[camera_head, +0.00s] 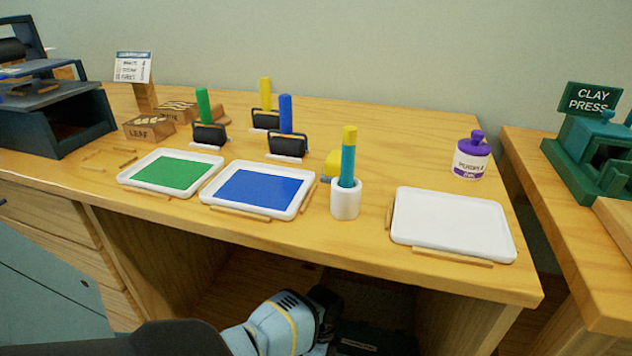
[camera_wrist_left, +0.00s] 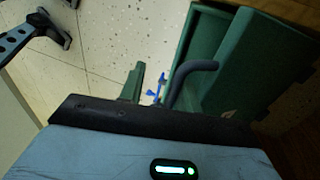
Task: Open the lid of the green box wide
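The green box (camera_head: 375,338) shows as a dark green shape in the shadow under the table in the head view. In the left wrist view a green box-like body (camera_wrist_left: 204,34) and a broad green panel (camera_wrist_left: 245,62) stand beside each other with a dark gap between them. A dark curved bar, like a handle, lies in front of the panel. My left gripper (camera_head: 325,308) is low in front of the table's open space, close to the box. Its fingertips are not clear, and I cannot tell whether it touches the bar.
The wooden table (camera_head: 365,240) overhangs the space where my left arm reaches. On it are a green tray (camera_head: 168,188), a blue tray (camera_head: 258,212), a white tray (camera_head: 452,252) and a white cup (camera_head: 345,204). Speckled floor (camera_wrist_left: 110,35) is open in the wrist view.

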